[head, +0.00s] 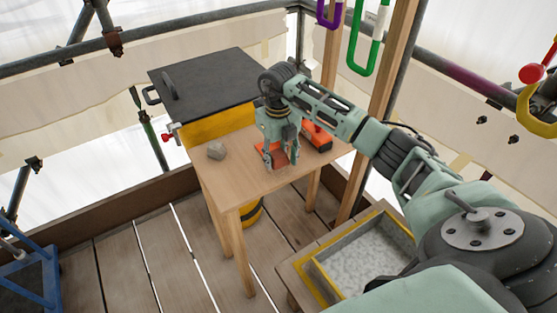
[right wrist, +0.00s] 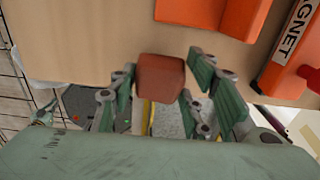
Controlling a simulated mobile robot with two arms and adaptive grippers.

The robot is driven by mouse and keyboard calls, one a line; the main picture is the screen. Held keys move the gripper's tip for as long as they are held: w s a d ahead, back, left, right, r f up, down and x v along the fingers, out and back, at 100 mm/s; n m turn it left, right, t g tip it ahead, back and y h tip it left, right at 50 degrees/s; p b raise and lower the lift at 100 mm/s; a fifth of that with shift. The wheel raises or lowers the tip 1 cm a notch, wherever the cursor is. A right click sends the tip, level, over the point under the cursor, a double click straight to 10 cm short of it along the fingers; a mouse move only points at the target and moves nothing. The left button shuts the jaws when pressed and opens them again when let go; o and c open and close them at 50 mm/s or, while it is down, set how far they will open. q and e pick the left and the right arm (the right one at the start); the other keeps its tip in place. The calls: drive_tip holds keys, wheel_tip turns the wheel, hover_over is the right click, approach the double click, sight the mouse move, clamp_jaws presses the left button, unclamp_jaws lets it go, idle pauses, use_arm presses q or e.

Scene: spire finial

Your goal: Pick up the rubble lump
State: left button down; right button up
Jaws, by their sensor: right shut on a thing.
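A reddish-brown block-like lump (right wrist: 161,76) is between the fingers of my right gripper (head: 281,158). The gripper is shut on it, pointing down at the front right part of the wooden table (head: 235,182). The lump also shows small between the fingertips in the head view (head: 280,161). Whether it touches the tabletop I cannot tell. A separate grey, angular stone lump (head: 216,151) lies on the table to the left of the gripper, apart from it. My left gripper is out of view.
An orange flat piece (head: 260,147) and an orange-and-black object (head: 318,137) lie close behind the gripper. A block marked MAGNET (right wrist: 292,40) shows in the wrist view. A yellow-rimmed tray (head: 318,270) is below right.

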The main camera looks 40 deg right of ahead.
wheel_tip(320, 180, down, 2)
drive_tip(key=shift+f, duration=0.2)
drive_tip(key=shift+f, duration=0.2)
drive_tip(key=o, duration=1.3)
drive_tip(key=shift+o, duration=0.2)
